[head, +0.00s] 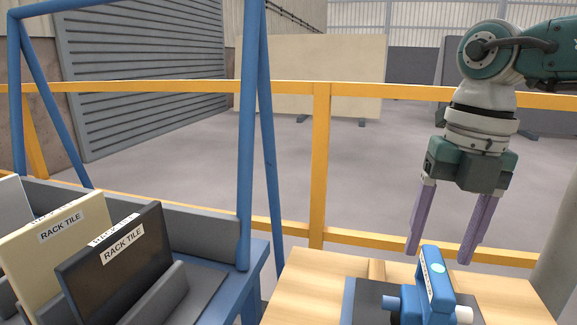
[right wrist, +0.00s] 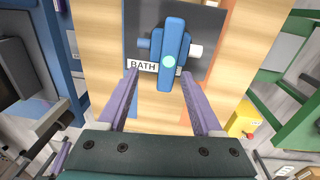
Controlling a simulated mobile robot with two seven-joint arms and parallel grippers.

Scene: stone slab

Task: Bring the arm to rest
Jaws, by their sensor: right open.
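My right gripper (head: 438,254) hangs from the right, pointing down with its two purple fingers spread and nothing held between them. Its fingertips are just above and beside a blue clamp-like tool (head: 436,285) with a pale green dot. In the right wrist view the open fingers (right wrist: 159,74) point toward the same blue tool (right wrist: 172,45), whose near end shows between the tips. I see no clear grip on it. The tool sits on a dark slab (right wrist: 208,28) with a white label reading "BATH". My left gripper is not in view.
The slab lies on a wooden bench (head: 310,285). At left, a blue rack frame (head: 250,150) holds a dark tile (head: 115,262) and a cream tile (head: 60,245), labelled "RACK TILE". A yellow rail (head: 320,160) runs behind. A yellow box (right wrist: 243,120) stands beside the bench.

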